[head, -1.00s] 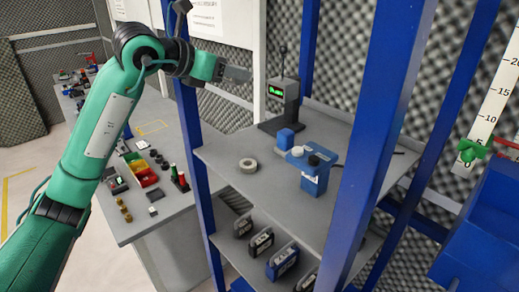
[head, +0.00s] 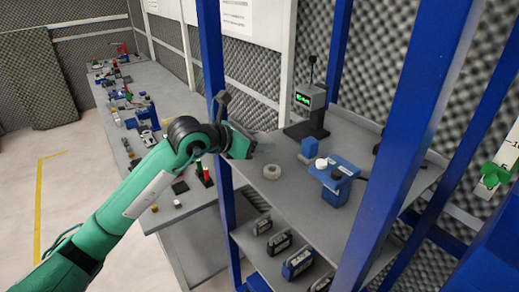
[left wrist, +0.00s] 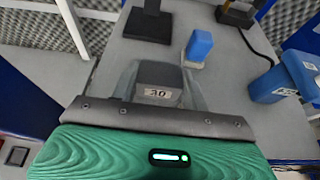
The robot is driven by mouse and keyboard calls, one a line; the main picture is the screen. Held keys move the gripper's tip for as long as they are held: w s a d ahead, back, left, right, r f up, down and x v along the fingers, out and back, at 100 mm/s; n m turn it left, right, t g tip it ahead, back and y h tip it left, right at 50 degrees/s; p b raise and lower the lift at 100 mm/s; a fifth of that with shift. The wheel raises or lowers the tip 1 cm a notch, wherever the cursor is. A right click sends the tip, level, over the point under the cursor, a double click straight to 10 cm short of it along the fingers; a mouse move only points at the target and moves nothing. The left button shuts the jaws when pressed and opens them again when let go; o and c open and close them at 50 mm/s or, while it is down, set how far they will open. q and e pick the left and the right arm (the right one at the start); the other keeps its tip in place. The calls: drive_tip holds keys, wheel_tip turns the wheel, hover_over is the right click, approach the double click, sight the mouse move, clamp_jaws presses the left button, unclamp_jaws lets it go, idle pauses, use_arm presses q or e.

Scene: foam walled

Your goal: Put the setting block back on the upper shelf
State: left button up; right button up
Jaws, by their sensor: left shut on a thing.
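My left gripper (head: 262,147) is over the left part of the upper shelf (head: 290,203), beside the pale ring. In the left wrist view its fingers (left wrist: 158,92) are shut on a grey block with a "30" label (left wrist: 158,85), which I take as the setting block. The fingers hide most of the block in the head view. I cannot tell whether its underside touches the shelf. A small blue block (head: 309,147) stands apart, beyond the fingertips, and also shows in the left wrist view (left wrist: 199,46). My right gripper is not in view.
A display on a dark stand (head: 308,108) is at the shelf's back. Blue posts (head: 412,150) frame the shelf. Dark-labelled items (head: 298,262) are below.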

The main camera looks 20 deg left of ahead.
sight(259, 162)
use_arm(q)
wheel_tip(259, 162, down, 3)
drive_tip(key=shift+f+p, duration=0.15)
drive_tip(key=shift+p, duration=0.45)
drive_tip(key=shift+f, duration=0.3)
drive_tip(key=shift+f, duration=0.15)
drive_tip(key=o, duration=1)
drive_tip(key=shift+c, duration=0.2)
